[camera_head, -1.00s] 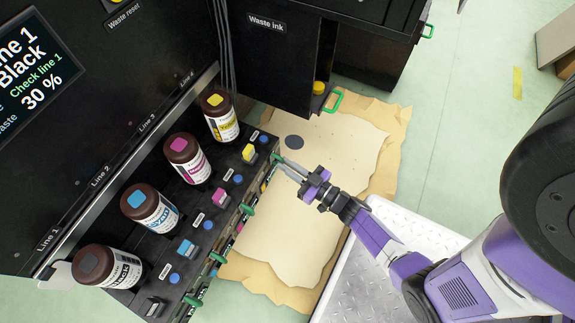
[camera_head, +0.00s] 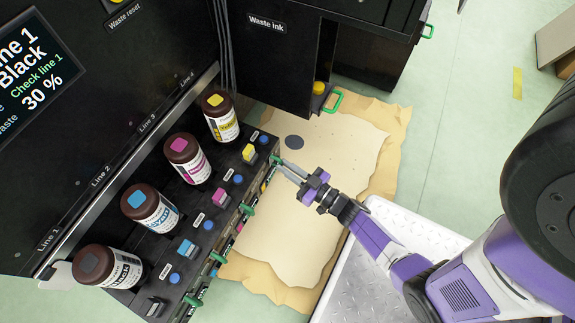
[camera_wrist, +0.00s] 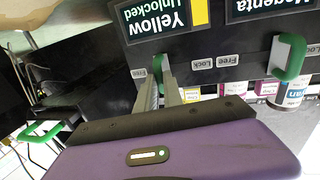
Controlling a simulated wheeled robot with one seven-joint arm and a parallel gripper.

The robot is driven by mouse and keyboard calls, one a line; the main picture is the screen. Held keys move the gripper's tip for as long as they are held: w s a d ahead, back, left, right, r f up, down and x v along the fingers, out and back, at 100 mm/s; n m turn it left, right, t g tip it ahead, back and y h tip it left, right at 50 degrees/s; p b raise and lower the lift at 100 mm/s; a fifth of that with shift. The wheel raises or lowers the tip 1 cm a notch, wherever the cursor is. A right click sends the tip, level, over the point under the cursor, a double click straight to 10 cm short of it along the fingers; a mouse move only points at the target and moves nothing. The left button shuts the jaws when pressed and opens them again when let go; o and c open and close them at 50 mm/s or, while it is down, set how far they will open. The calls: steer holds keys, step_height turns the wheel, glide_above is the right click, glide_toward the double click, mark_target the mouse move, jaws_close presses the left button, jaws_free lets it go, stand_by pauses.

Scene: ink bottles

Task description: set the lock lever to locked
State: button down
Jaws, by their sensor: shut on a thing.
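The green lock lever of the yellow line shows in the wrist view (camera_wrist: 157,67), between my fingertips, and at the right end of the bottle shelf in the head view (camera_head: 275,160). My gripper (camera_wrist: 161,85) is shut on this lever; it also shows in the head view (camera_head: 281,166). The lever sits between a "Free" label (camera_wrist: 138,72) on its left and a "Lock" label (camera_wrist: 201,63) on its right in the wrist view. The display above it (camera_wrist: 165,18) appears upside down and reads "Yellow Unlocked". My fingers hide part of the lever.
The neighbouring magenta line has its own green lever (camera_wrist: 288,57). Brown ink bottles, such as the yellow one (camera_head: 220,116), stand on the shelf. The waste ink door (camera_head: 265,60) hangs near my gripper. Tan paper (camera_head: 300,215) covers the floor below.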

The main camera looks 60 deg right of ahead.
steer(key=shift+s+a, duration=0.15)
steer(key=shift+a, duration=1.3)
steer(key=c, duration=1.5)
jaws_free()
steer(key=s, duration=0.2)
steer(key=s+p, duration=0.1)
steer(key=s, duration=0.2)
steer(key=s+a+p, duration=0.1)
steer(key=s, duration=0.1)
steer(key=shift+s+a, duration=0.1)
steer(key=shift+s, duration=0.25)
steer(key=shift+f, duration=0.15)
